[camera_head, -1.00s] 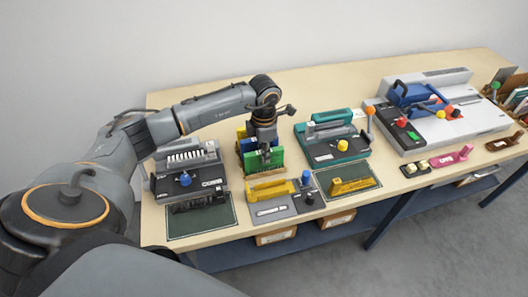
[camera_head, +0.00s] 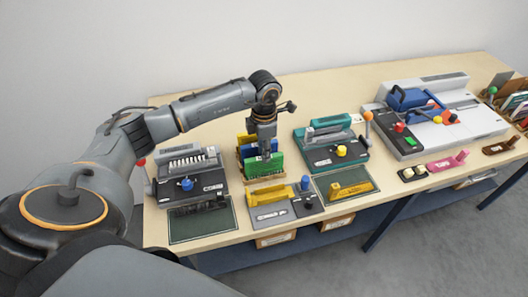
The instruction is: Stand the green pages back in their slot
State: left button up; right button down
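The green pages (camera_head: 263,166) stand upright at the front of a small rack of coloured pages on the table. Yellow pages (camera_head: 245,139) and blue pages (camera_head: 249,150) stand behind them, partly covered by my gripper. My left gripper (camera_head: 264,152) points down from above, with its fingertips at or just over the top edge of the green pages. The fingers are too small to tell whether they touch or hold the pages. How deep the pages sit in their slot is hidden. My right gripper is not in view.
A grey machine (camera_head: 190,177) with a dark mat (camera_head: 203,226) stands left of the rack. A teal machine (camera_head: 328,145) stands to the right, with a yellow tool (camera_head: 350,190) on a mat before it. A yellow-and-grey device (camera_head: 270,203) is in front. The table's back strip is clear.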

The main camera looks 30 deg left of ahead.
pick_arm(q)
notch_tip(320, 180, up, 7)
jog(key=p, duration=0.4)
jog(key=shift+r, duration=0.15)
jog(key=shift+d, duration=0.1)
dwell(0.9)
